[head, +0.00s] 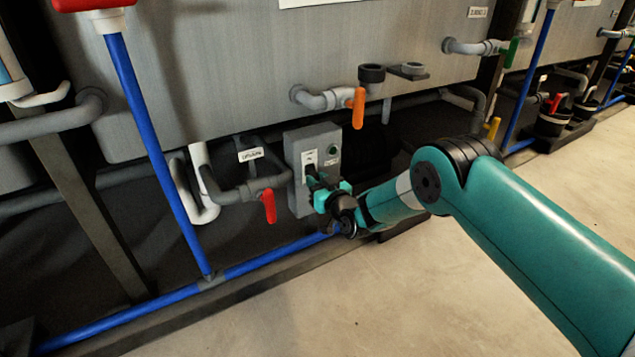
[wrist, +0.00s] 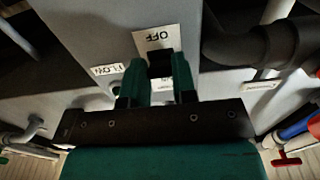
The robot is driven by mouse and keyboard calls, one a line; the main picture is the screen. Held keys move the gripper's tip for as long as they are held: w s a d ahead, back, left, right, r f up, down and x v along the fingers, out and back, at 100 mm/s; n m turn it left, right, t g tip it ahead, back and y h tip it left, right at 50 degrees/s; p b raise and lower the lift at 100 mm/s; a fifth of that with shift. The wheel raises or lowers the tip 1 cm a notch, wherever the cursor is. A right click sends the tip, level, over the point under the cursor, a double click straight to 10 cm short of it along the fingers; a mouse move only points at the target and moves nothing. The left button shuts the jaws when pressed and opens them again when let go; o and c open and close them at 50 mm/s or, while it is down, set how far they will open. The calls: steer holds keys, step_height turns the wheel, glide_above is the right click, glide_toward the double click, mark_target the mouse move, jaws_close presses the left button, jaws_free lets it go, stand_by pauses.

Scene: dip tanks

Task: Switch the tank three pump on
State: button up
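A grey pump switch box (head: 303,140) stands low in front of the tank, with a pale label plate and a dark green round lamp (head: 333,150) on its face. My gripper (head: 316,182) is at the front of this box and covers the lower part of the plate. In the wrist view, the black switch handle (wrist: 160,63) lies between my two teal fingertips (wrist: 158,78), below a white OFF label (wrist: 157,38). The fingers are partly apart and very close to the handle's sides; whether they grip it is unclear. The handle's position is partly hidden.
A red valve handle (head: 268,206) is just left of the box, and an orange one (head: 358,108) is above right. Grey pipes and a blue pipe (head: 150,140) surround the box. The concrete floor (head: 400,300) in front is clear.

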mark_target(313, 174)
steer(key=shift+r+p, duration=0.15)
steer(key=shift+p, duration=0.15)
steer(key=r+g+h+p, duration=0.1)
steer(key=g+p, duration=0.1)
steer(key=p, duration=0.1)
steer(key=shift+s+d+r+p, duration=0.1)
steer(key=shift+r+p, duration=0.05)
steer(key=shift+p, duration=0.25)
steer(key=g+p, duration=0.1)
steer(key=g+h+p, duration=0.1)
steer(key=p, duration=0.1)
steer(key=shift+r+h, duration=0.3)
steer(key=shift+r, duration=0.1)
steer(key=shift+r+g+h+p, duration=0.3)
steer(key=shift+g+h+p, duration=0.45)
steer(key=shift+g, duration=0.35)
steer(key=shift+w+a+r+g+h+b, duration=0.1)
steer(key=shift+w+r+g+h+b, duration=0.1)
steer(key=shift+g+h, duration=0.45)
steer(key=shift+w+a+r+g+h+b, duration=0.1)
steer(key=shift+r+g+h+b, duration=0.15)
steer(key=shift+g, duration=0.6)
steer(key=shift+h, duration=0.25)
steer(key=o, duration=0.9)
